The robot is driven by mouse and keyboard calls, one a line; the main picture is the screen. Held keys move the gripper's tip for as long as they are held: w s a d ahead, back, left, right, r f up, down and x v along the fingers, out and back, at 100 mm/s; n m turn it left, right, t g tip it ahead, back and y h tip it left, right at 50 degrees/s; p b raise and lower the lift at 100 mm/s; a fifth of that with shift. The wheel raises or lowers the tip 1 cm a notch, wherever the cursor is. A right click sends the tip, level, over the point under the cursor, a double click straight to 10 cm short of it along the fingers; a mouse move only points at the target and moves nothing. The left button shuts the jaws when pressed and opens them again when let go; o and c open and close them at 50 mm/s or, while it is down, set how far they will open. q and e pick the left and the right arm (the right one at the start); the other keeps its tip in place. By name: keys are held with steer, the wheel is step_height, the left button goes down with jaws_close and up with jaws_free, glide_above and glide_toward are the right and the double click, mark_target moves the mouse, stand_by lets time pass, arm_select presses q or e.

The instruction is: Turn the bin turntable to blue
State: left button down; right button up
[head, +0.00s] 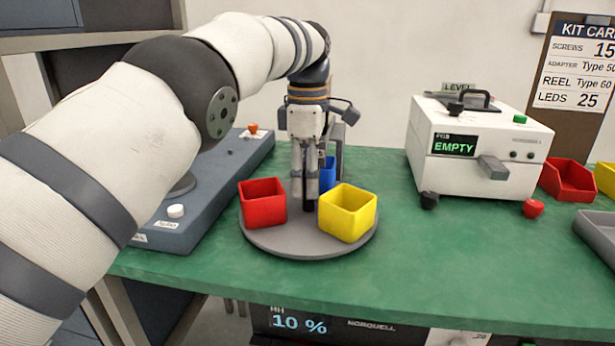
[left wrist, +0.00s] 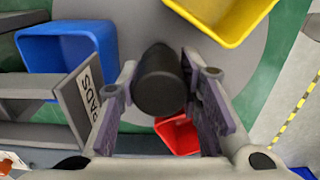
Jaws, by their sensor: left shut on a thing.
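The grey round turntable (head: 290,243) stands on the green table and carries three open bins. The red bin (head: 262,204) is at its left, the yellow bin (head: 347,213) at its front right, and the blue bin (head: 327,175) at the back, partly hidden by my gripper. My left gripper (head: 308,196) points down over the middle of the turntable, shut on the black centre knob. In the left wrist view the knob (left wrist: 160,80) sits between the two fingers, with the blue bin (left wrist: 70,48), yellow bin (left wrist: 228,15) and red bin (left wrist: 178,134) around it. My right gripper is not in view.
A grey upright plate labelled PADS (left wrist: 88,98) stands close by the blue bin. A blue-grey panel (head: 205,205) with knobs lies left of the turntable. A white box reading EMPTY (head: 470,170) stands to the right. Green table between them is clear.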

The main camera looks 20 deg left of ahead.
arm_select(q)
steer(key=shift+f, duration=0.1)
stand_by(0.4)
steer(key=c, duration=1.1)
jaws_free()
